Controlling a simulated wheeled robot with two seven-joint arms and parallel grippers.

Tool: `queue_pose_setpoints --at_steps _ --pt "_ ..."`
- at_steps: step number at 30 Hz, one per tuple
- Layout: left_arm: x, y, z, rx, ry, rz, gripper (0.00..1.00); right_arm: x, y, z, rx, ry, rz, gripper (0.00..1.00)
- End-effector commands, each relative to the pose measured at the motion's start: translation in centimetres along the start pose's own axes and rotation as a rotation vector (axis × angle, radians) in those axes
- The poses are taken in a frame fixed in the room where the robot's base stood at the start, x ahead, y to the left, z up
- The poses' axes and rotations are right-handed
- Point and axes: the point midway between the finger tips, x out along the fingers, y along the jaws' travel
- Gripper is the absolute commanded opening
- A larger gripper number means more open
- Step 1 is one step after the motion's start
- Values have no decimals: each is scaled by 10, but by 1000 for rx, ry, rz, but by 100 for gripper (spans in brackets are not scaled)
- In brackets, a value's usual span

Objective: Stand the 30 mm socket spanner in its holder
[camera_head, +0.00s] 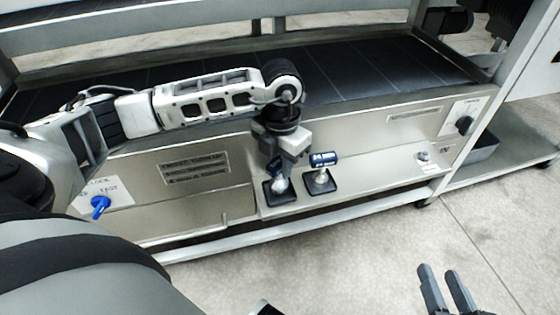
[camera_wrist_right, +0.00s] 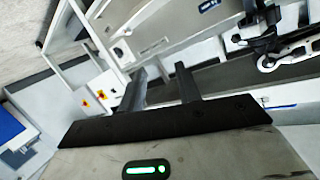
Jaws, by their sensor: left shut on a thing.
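My left gripper (camera_head: 282,160) points down at the front ledge of the machine, shut on a spanner with a blue part (camera_head: 276,168). The spanner's metal lower end (camera_head: 281,184) is at a black square holder (camera_head: 273,197); I cannot tell whether it is fully seated. A second spanner with a blue labelled bar (camera_head: 325,158) stands upright in the black holder (camera_head: 319,189) just to the right. The size labels are too small to read surely. My right gripper (camera_head: 447,275) is open and empty, well away over the floor; its fingers also show apart in the right wrist view (camera_wrist_right: 162,85).
The machine's dark bed (camera_head: 370,70) lies behind the steel front panel. A blue knob (camera_head: 100,205) sits at the panel's left, a black knob (camera_head: 464,124) at its right. A small metal button (camera_head: 423,156) is on the ledge. Floor in front is clear.

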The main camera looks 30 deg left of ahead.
Motion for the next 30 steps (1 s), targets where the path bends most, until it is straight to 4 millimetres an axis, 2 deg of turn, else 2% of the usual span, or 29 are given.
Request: queue_pose_setpoints --at_steps 18,29,30 --pt "11 0 0 0 -1 0 0 0 0 1 -3 15 -3 34" --pt "11 0 1 0 -1 0 0 0 0 0 -5 17 -3 34" --pt "11 0 1 0 -1 0 26 0 0 0 -5 17 -3 34"
